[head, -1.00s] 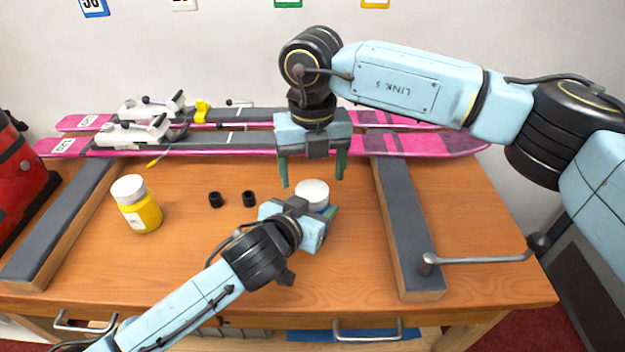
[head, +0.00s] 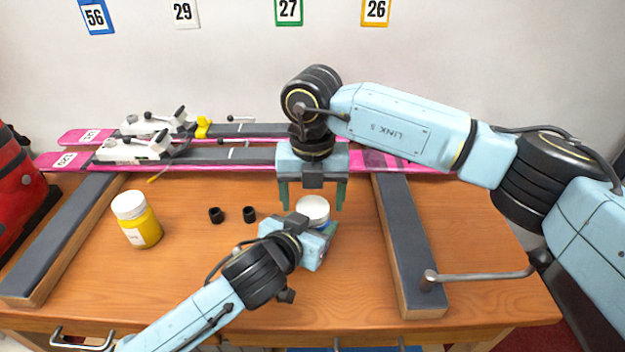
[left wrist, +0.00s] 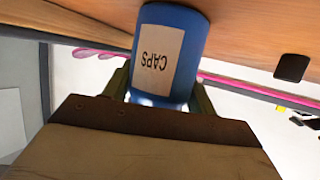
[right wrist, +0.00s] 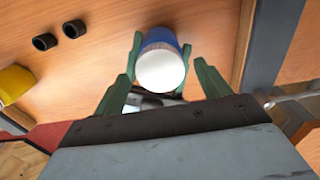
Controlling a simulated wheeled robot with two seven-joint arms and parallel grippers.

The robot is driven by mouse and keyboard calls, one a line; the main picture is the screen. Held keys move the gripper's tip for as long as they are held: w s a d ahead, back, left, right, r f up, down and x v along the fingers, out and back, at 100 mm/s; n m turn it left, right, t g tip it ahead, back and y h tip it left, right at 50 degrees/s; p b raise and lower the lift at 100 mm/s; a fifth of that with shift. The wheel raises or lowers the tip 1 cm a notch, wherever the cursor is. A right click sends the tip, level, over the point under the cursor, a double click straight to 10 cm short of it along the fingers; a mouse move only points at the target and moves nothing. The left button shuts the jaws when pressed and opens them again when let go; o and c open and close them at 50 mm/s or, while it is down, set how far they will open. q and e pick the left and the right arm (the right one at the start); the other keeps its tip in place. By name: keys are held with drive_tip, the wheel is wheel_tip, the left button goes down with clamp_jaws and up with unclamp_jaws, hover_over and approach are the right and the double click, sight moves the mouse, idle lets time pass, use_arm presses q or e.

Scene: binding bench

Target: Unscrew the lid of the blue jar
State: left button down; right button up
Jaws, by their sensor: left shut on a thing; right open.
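The blue jar (left wrist: 172,50), labelled CAPS, has a white lid (head: 312,208). It stands on the bench, right of its middle. My left gripper (head: 322,234) is shut on the jar's body from the front; its hold is partly hidden in the head view. In the left wrist view the jar lies between its fingers. My right gripper (head: 312,208) points down over the jar, open, with one finger to each side of the lid. In the right wrist view the lid (right wrist: 160,71) shows between the open fingers, with no clear contact.
A yellow jar (head: 140,228) with a white lid and two small black caps (head: 216,215) stand to the left. Pink skis (head: 75,160) lie across the back. Grey-topped supports (head: 405,235) flank the work area. A crank handle (head: 480,275) sits at the right.

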drive_tip(key=shift+f, duration=0.45)
drive_tip(key=shift+c, duration=0.2)
drive_tip(key=c, duration=1)
drive_tip(key=shift+n, duration=1.7)
drive_tip(key=o, duration=1.1)
drive_tip(key=shift+r, duration=0.1)
